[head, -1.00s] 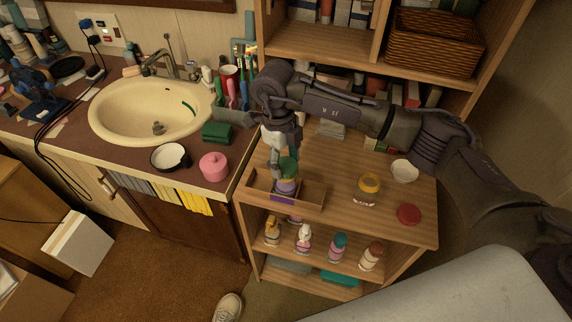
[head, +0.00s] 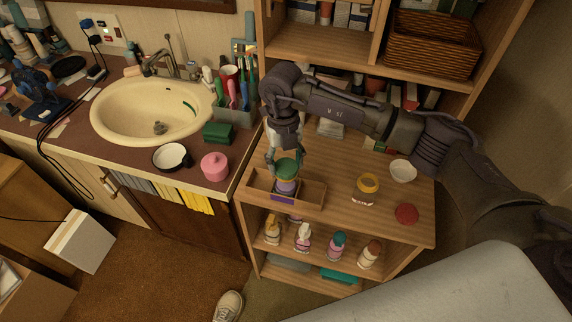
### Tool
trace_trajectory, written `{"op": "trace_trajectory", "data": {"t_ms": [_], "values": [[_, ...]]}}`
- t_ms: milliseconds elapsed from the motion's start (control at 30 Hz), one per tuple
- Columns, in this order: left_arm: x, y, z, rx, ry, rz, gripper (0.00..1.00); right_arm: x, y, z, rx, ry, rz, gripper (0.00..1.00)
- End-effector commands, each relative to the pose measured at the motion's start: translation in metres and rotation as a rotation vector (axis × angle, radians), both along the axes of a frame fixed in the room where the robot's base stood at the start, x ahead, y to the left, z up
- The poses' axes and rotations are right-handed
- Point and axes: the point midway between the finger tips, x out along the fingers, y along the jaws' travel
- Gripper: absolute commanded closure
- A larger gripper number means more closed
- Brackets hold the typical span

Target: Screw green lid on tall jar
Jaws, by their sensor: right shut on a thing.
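The tall jar (head: 286,187) stands upright in a shallow wooden tray (head: 313,191) on the shelf top; its body looks purple. The green lid (head: 287,169) is at the top of the jar. My right gripper (head: 285,165) points down from above and is shut on the green lid. Its fingers hide part of the lid. I cannot tell whether the lid is seated on the rim or just above it. My left gripper is not in view.
A yellow-lidded jar (head: 367,187), a white bowl (head: 403,171) and a red lid (head: 406,213) are on the shelf top to the right. Several bottles stand on the shelf below. The sink counter, with a pink container (head: 215,166), is at left.

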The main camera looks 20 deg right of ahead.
Motion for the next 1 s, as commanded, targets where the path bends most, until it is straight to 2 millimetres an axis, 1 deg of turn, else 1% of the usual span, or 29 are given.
{"op": "trace_trajectory", "data": {"t_ms": [267, 333, 700, 833, 1000], "values": [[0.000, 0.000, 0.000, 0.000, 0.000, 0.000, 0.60, 0.000, 0.000, 0.000, 0.000, -0.001, 0.000, 0.57], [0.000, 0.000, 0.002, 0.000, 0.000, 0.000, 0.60, 0.000, 0.000, 0.001, 0.001, 0.000, -0.028, 0.57], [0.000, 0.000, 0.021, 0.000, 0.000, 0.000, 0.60, 0.000, -0.001, 0.001, 0.001, 0.001, -0.435, 0.57], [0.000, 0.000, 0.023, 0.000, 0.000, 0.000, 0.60, 0.000, -0.002, -0.001, 0.000, 0.000, -0.508, 0.57], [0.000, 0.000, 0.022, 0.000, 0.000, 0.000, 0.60, 0.000, -0.002, -0.002, -0.001, 0.000, -0.525, 0.57]]}}
